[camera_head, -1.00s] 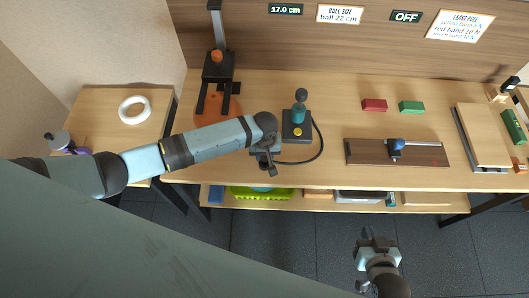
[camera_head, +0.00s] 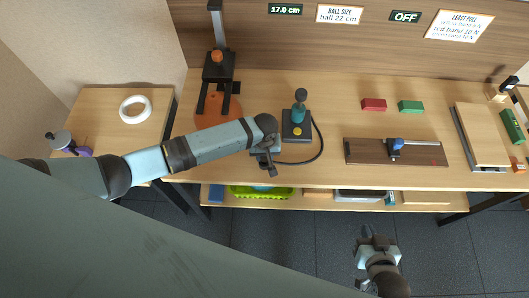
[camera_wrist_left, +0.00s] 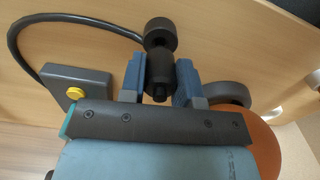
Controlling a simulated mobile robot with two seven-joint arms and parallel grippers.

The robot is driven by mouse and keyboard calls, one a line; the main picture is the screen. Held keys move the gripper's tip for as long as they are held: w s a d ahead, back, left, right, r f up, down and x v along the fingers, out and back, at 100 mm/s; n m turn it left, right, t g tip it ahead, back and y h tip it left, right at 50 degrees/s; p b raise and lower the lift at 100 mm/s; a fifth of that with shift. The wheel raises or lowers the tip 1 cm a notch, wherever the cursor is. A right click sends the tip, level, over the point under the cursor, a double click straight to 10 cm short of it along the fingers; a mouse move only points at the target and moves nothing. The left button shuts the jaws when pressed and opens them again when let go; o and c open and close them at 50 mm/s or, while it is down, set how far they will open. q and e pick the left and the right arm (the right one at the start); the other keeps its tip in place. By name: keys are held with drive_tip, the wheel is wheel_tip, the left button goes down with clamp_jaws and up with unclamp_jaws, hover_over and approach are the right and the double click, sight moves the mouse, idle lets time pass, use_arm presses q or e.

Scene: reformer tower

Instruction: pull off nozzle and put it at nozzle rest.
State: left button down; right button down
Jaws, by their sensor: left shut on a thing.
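The black nozzle (camera_wrist_left: 158,68) sits at the end of a black hose (camera_wrist_left: 75,20). My left gripper (camera_head: 267,160) is over the front edge of the workbench, left of the hose loop. In the left wrist view its two blue fingers (camera_wrist_left: 160,85) are shut on the nozzle, one on each side. The hose runs to a dark pump base (camera_head: 297,118) with a yellow button and a teal cylinder. I cannot make out which thing is the nozzle rest. My right gripper (camera_head: 376,246) hangs low in front of the bench, away from everything; its jaw gap is unclear.
An orange disc-like thing (camera_head: 214,108) under a black stand is partly behind my left arm. Red (camera_head: 374,105) and green (camera_head: 411,107) blocks and a brown board (camera_head: 360,155) with a blue-topped slider lie to the right. A shelf below holds a green tray (camera_head: 250,192).

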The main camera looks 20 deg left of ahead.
use_arm(q)
drive_tip(key=shift+f, duration=1.1)
drive_tip(key=c, duration=0.8)
unclamp_jaws()
drive_tip(key=shift+o, duration=0.2)
wheel_tip(320, 180, up, 14)
drive_tip(key=shift+f+b, duration=0.1)
drive_tip(key=shift+b, duration=0.3)
drive_tip(key=s+d+f+m+t+h, duration=0.35)
drive_tip(key=s+f+t, duration=0.2)
drive_tip(key=s, duration=0.25)
drive_tip(key=s+a+m+t, duration=0.3)
drive_tip(key=s+a+t, duration=0.2)
drive_tip(key=s+a, duration=0.4)
drive_tip(key=shift+s+r+m, duration=0.2)
drive_tip(key=shift+r+m, duration=0.15)
drive_tip(key=shift+r, duration=0.1)
